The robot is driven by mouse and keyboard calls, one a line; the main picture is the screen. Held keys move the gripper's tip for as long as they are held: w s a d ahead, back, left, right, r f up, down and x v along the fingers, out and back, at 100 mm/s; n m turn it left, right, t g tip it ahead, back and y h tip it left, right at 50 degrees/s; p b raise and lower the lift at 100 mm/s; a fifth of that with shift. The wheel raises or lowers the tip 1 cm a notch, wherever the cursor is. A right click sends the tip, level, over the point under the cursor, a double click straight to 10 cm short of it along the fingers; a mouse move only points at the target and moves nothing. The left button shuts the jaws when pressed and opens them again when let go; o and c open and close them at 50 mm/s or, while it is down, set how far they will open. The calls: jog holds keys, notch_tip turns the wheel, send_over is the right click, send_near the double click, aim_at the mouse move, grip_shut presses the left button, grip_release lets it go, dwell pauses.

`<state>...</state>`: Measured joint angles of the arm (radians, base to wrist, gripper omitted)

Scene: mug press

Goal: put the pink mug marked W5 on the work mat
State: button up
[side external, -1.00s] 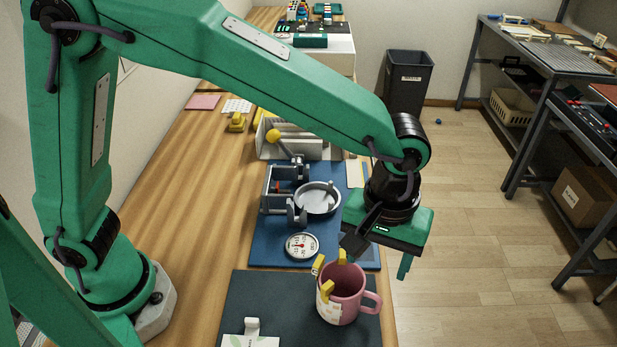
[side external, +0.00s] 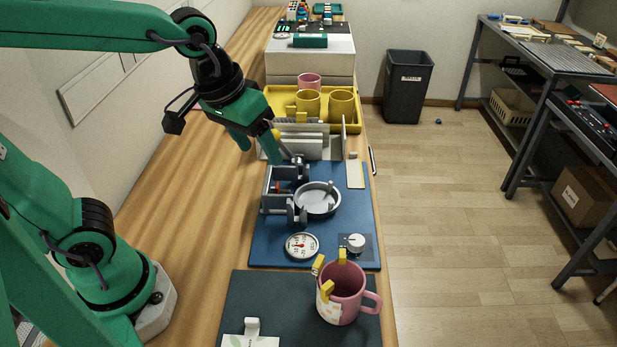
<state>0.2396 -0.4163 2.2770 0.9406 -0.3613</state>
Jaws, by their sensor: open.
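A pink mug (side external: 346,299) stands upright on the dark mat (side external: 255,303) at the front, handle to the right. Yellow pieces show around its rim and side. Its white label is too small to read. A second pink mug (side external: 309,80) is partly hidden behind the yellow mugs in the yellow tray (side external: 356,117) at the back. My gripper (side external: 260,151) is open, pointing down near the press lever's yellow knob (side external: 276,133), far from the front mug. One finger overlaps the lever in this view; I cannot tell whether they touch.
The press (side external: 283,203) stands on a blue mat (side external: 350,219) with a round metal dish (side external: 318,199), a dial gauge (side external: 302,246) and a knob (side external: 356,242). Grey dividers (side external: 310,145) stand behind it. The wooden table (side external: 190,195) is largely bare at left.

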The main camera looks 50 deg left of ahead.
jog(key=s+a+m+t+y, duration=0.1)
jog(key=s+a, duration=0.4)
jog(key=a, duration=0.2)
jog(key=shift+s+f+t, duration=0.25)
jog(key=shift+s+t, duration=0.15)
dwell(0.8)
